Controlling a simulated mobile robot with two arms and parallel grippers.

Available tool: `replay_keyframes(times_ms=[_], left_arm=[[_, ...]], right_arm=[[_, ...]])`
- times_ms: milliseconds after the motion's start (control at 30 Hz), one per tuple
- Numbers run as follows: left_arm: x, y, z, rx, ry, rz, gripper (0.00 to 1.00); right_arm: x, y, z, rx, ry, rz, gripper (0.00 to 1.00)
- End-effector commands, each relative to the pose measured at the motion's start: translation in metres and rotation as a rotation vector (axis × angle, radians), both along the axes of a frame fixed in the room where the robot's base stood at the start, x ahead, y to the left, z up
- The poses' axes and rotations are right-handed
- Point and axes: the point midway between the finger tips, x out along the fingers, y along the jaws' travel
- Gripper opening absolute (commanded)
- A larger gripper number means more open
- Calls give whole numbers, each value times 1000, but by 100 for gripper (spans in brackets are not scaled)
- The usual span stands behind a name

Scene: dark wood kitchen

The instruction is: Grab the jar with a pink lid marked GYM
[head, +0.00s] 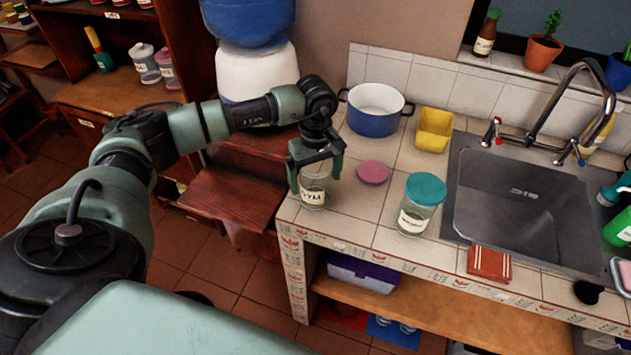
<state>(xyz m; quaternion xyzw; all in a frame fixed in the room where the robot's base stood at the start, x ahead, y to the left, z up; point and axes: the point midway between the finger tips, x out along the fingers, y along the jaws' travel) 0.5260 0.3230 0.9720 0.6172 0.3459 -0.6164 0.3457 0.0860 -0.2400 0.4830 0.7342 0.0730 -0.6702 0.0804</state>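A clear glass jar labelled GYM (313,196) stands upright near the left front corner of the tiled counter. It has no lid on it. A pink lid (373,172) lies flat on the counter to the right of the jar. My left gripper (316,178) is over the jar from above, with its fingers spread on either side of the jar's upper part. The fingers look wider apart than the jar, and contact is not clear. The gripper hides part of the jar's mouth. My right gripper is not in view.
A jar with a teal lid (420,203) stands to the right on the counter. Behind are a blue and white pot (376,112) and a yellow container (434,130). A sink (515,205) with a faucet is farther right.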

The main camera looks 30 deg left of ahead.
Motion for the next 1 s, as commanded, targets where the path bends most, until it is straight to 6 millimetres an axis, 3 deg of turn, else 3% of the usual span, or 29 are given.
replay_keyframes(times_ms=[33,200,300,567,733,867,1000], left_arm=[[0,0,0,0,0,0,75],[0,0,0,0,0,0,28],[1,0,1,0,-2,0,7],[1,0,3,0,-2,1,7],[2,0,14,0,-6,0,7],[1,0,33,0,-7,-1,7],[2,0,67,0,-10,0,7]], right_arm=[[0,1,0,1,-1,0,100],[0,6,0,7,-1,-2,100],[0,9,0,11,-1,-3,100],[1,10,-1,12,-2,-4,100],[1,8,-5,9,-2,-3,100],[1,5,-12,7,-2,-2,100],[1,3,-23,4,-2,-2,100]])
